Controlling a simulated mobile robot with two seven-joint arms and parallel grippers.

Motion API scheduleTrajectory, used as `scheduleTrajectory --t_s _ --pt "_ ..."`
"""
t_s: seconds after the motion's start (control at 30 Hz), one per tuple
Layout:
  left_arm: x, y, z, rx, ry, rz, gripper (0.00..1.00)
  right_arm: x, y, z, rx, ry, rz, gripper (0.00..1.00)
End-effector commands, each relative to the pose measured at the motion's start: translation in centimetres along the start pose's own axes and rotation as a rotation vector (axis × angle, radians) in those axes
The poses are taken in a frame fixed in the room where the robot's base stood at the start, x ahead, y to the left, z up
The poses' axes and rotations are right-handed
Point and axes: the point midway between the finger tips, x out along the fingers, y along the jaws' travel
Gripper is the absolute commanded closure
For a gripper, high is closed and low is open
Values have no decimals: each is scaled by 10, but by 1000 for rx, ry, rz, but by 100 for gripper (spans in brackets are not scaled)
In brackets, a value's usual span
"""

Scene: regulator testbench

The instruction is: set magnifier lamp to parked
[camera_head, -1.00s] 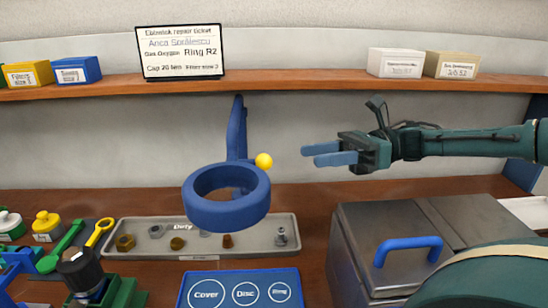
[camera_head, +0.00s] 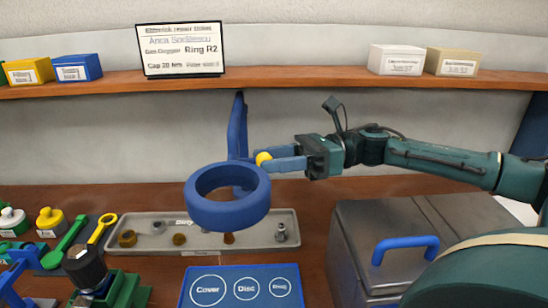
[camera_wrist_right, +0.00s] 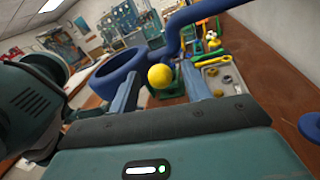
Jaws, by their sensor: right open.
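The magnifier lamp is a blue ring head (camera_head: 228,211) on a blue arm (camera_head: 238,125), standing over the back of the bench. A yellow ball knob (camera_head: 263,158) sits at its right side. My right gripper (camera_head: 275,158) comes in from the right with its blue fingers at the knob. In the right wrist view the knob (camera_wrist_right: 160,76) lies between the two open fingers (camera_wrist_right: 165,92), and the ring (camera_wrist_right: 113,72) is to their left. I cannot tell whether a finger touches the knob. My left gripper is not in view.
Below the ring lies a grey "Dirty" tray (camera_head: 290,215) with several small parts. A blue mat (camera_head: 240,289) with Cover, Disc and Ring circles is in front. A metal box with a blue handle (camera_head: 405,248) stands right. A shelf (camera_head: 290,78) runs behind.

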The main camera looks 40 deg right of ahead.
Motion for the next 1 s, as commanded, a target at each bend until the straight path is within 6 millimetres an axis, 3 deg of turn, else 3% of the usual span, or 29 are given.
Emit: scheduleTrajectory --t_s 0.07,0.63,1.0 --pt "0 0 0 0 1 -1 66 0 0 0 0 0 0 52" --pt "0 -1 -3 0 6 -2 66 0 0 0 0 1 1 99" --pt "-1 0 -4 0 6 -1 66 0 1 0 -1 0 -2 100"
